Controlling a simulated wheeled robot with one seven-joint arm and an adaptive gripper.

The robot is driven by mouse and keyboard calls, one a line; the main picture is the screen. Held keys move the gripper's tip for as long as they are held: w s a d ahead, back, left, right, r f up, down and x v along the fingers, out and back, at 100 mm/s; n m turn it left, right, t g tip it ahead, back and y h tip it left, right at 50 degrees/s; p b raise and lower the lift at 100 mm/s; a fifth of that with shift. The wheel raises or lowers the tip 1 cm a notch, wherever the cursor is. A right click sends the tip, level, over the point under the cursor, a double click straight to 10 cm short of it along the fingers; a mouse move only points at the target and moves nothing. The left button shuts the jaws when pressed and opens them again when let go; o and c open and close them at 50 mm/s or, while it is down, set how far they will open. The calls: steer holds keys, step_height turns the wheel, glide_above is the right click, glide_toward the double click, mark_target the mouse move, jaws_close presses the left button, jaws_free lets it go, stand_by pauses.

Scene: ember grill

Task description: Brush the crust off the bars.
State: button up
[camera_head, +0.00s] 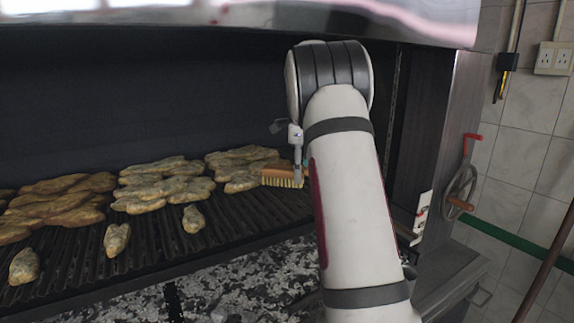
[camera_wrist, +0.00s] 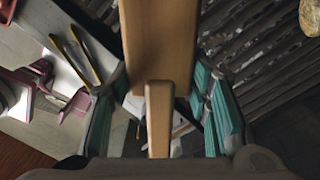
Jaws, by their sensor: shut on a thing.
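A wooden brush (camera_head: 282,175) with pale bristles is at the right end of the grill bars (camera_head: 160,237), its bristles down at the bars. Whether the bristles touch the bars I cannot tell. My gripper shows in the wrist view (camera_wrist: 160,115), shut on the brush's wooden handle (camera_wrist: 159,125), with its teal pads on either side. In the head view my arm hides most of the gripper and the bars' right end. No crust can be made out clearly on the bars.
Several pieces of food (camera_head: 160,185) lie in clusters along the back of the bars, with smaller single pieces (camera_head: 117,239) nearer the front. Grey ash and coals (camera_head: 235,288) lie below. A hand wheel (camera_head: 461,188) is on the right. Yellow-handled pliers (camera_wrist: 78,55) lie on a side surface.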

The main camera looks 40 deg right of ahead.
steer(key=shift+d+f+m, duration=0.15)
steer(key=shift+d+m, duration=0.1)
steer(key=shift+m, duration=0.05)
steer(key=shift+f+b, duration=0.3)
steer(key=shift+f, duration=2.45)
steer(key=shift+f+b, duration=0.4)
steer(key=shift+f, duration=0.55)
steer(key=shift+s+d+b, duration=0.2)
steer(key=shift+s+d, duration=0.05)
steer(key=shift+d, duration=0.7)
steer(key=shift+s+d+b, duration=0.2)
steer(key=shift+s+d, duration=0.05)
steer(key=shift+d, duration=0.65)
